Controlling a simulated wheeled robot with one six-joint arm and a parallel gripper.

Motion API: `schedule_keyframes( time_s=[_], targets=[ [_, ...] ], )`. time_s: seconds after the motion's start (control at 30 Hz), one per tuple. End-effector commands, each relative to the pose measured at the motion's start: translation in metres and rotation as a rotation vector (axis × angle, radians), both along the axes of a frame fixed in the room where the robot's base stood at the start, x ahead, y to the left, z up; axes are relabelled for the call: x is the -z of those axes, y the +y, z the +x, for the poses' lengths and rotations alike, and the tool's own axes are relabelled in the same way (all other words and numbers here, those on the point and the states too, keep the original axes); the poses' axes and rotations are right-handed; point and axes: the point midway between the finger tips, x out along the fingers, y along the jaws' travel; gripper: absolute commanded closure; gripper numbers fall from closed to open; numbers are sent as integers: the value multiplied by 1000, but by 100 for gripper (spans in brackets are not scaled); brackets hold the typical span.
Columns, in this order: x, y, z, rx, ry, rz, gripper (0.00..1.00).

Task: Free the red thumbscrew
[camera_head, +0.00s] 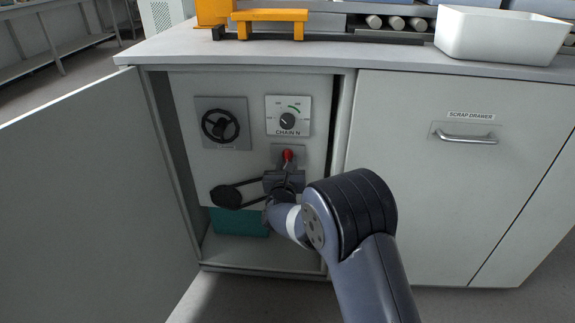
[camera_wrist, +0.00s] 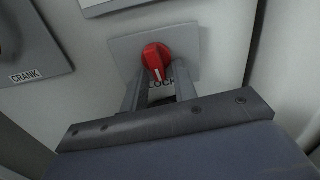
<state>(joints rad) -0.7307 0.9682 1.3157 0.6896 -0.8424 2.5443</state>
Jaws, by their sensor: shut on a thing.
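The red thumbscrew (camera_head: 287,155) sits on a small grey plate (camera_head: 304,152) on the panel inside the open cabinet, below the CHAIN N dial. In the wrist view the red thumbscrew (camera_wrist: 156,57) has a white mark pointing down toward the partly covered "LOCK" label. My gripper (camera_head: 286,168) reaches up to it from below. In the wrist view the two fingers of my gripper (camera_wrist: 158,76) are at the lower sides of the knob, shut on it. The finger ends are partly hidden by the knob.
A black handwheel (camera_head: 220,126) is at upper left of the panel, and the CHAIN N dial (camera_head: 288,116) is above the thumbscrew. The cabinet door (camera_head: 90,200) stands open at left. A teal box (camera_head: 238,222) is below. The scrap drawer (camera_head: 465,137) is at right.

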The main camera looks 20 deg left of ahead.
Motion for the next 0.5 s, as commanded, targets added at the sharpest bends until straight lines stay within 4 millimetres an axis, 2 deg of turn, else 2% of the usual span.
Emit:
schedule_keyframes(
  time_s=[0.27,0.3,0.37,0.5],
  targets=[
    [0,1,0,-1,1,-1,96],
    [0,1,0,-1,1,-1,71],
    [0,0,0,-1,1,-1,66],
    [0,0,0,-1,0,-1,66]
  ],
)
